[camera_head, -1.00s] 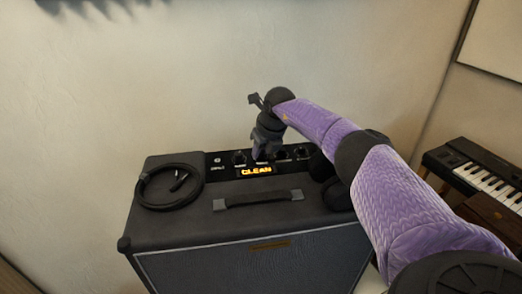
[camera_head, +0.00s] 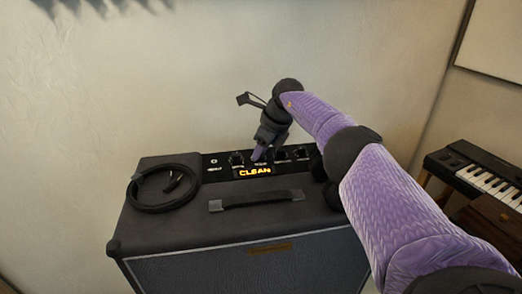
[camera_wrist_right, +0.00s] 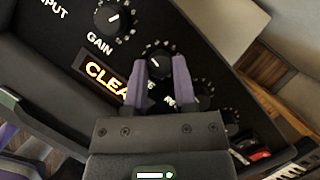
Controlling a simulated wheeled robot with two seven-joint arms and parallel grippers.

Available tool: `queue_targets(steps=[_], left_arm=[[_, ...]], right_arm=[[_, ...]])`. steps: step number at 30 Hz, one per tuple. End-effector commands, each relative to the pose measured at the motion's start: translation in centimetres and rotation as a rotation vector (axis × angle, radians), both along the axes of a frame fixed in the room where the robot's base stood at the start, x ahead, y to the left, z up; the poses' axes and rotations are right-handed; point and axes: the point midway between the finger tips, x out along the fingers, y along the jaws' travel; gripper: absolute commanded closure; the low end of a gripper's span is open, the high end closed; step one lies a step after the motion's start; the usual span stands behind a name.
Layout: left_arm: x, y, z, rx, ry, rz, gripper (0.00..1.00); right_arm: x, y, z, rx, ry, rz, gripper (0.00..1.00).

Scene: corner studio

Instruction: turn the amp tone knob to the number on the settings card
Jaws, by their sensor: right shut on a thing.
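The black amp (camera_head: 150,230) stands against the wall, with its control panel along the top back edge. My right gripper (camera_head: 257,154) comes down onto the panel from above, behind the lit CLEAN display (camera_head: 254,171). In the right wrist view its two purple fingers (camera_wrist_right: 160,66) are shut on a black knob (camera_wrist_right: 158,60), one finger on each side. This knob sits between the gain knob (camera_wrist_right: 113,18) and another knob. Its label is mostly covered; only a final E shows, so I take it as the tone knob. Its exact setting is unreadable. No settings card is visible. My left gripper is out of view.
A coiled black cable (camera_head: 163,188) lies on the amp's top left. A carry handle (camera_head: 256,201) crosses the top in front of the panel. More knobs (camera_head: 300,152) sit right of my gripper. A keyboard (camera_head: 478,170) stands at the far right.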

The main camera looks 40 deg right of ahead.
Motion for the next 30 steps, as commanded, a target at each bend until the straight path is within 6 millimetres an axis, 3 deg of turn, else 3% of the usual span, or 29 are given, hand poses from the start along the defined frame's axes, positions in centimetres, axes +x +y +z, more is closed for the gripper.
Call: queue_targets(steps=[8, 9, 14, 23, 30], left_arm=[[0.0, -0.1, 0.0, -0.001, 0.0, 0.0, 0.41], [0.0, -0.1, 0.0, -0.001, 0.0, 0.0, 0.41], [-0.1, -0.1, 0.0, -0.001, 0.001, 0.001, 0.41], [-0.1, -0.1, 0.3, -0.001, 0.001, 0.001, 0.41], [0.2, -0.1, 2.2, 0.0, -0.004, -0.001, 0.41]], right_arm=[[0.0, 0.0, 0.1, -0.001, -0.003, -0.001, 1.0], [0.0, 0.0, 0.1, -0.001, -0.003, -0.001, 0.62], [0.0, 0.0, 0.1, 0.0, -0.002, 0.0, 0.31], [-0.1, -0.1, 0.5, -0.001, -0.001, 0.0, 0.31], [-2.1, -0.8, 6.0, -0.001, -0.006, 0.0, 0.31]])
